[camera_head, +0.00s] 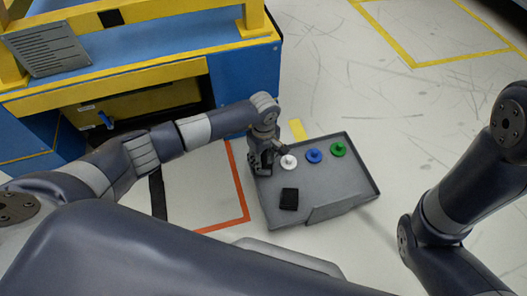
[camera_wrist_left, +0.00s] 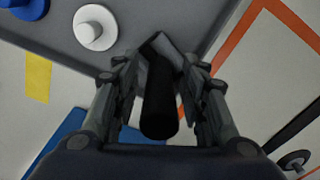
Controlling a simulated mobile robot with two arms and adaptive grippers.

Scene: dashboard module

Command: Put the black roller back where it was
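The black roller (camera_wrist_left: 160,103) is a dark cylinder between the two fingers of my left gripper (camera_wrist_left: 162,68) in the left wrist view. The fingers close in on it from both sides near their tips, and its round end points toward the camera. In the head view my left gripper (camera_head: 264,168) hangs over the left edge of the grey tray (camera_head: 330,182), and the roller is hard to tell from the dark fingers there. My right arm comes in at the right; its gripper is out of view.
The tray holds a white knob (camera_head: 288,162), a blue knob (camera_head: 313,155), a green knob (camera_head: 338,149) and a black block (camera_head: 289,199). A blue and yellow workbench (camera_head: 150,50) stands at upper left. Floor right of the tray is clear.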

